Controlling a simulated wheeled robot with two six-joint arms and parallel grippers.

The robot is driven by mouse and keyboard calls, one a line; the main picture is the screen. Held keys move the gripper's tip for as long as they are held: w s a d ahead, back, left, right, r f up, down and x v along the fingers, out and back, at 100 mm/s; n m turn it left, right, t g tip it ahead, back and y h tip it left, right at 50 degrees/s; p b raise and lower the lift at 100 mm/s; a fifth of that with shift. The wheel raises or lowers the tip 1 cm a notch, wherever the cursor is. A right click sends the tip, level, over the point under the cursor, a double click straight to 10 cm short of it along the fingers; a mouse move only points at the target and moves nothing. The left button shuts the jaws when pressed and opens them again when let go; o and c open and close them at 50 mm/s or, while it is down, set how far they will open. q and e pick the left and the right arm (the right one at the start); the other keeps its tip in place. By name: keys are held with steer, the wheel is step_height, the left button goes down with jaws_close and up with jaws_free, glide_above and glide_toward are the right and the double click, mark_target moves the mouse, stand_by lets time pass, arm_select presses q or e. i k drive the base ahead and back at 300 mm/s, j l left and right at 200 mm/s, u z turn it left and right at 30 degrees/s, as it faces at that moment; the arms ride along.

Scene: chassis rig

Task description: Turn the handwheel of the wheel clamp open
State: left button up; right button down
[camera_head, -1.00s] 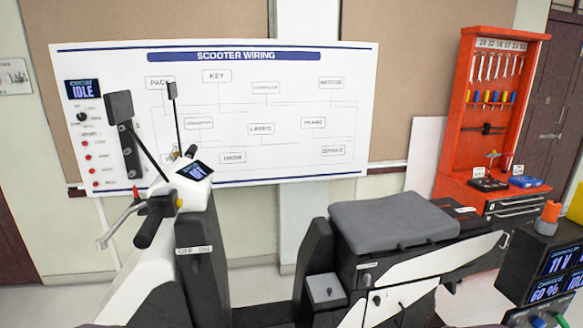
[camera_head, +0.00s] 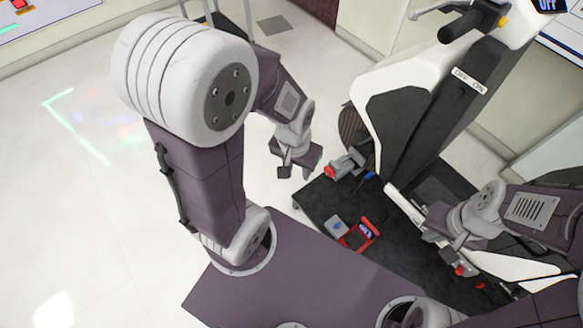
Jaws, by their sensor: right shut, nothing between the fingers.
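The wheel clamp (camera_head: 348,163) is a small grey fixture beside the scooter's front wheel (camera_head: 352,135), at the edge of a black platform. A red part that looks like its handwheel (camera_head: 330,172) faces left. My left gripper (camera_head: 296,174) points down, just left of the red part and apart from it in the picture. Its fingers look spread and empty. My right gripper (camera_head: 429,224) is shut and empty, in front of the scooter's lower body. The clamp's far side and its hold on the wheel are too small to make out.
The white and black scooter (camera_head: 435,100) stands on the black platform (camera_head: 315,205). A red-framed device (camera_head: 358,235) lies on the platform near its front edge. A small blue item (camera_head: 370,176) is near the clamp. The pale floor at left is open.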

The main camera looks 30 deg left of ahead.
mark_target(329, 170)
steer(key=u, duration=0.55)
steer(key=i+j+u, duration=0.1)
steer(key=j, duration=0.25)
steer(key=i+j+u, duration=0.25)
steer(key=i+j, duration=0.15)
steer(key=j, duration=0.2)
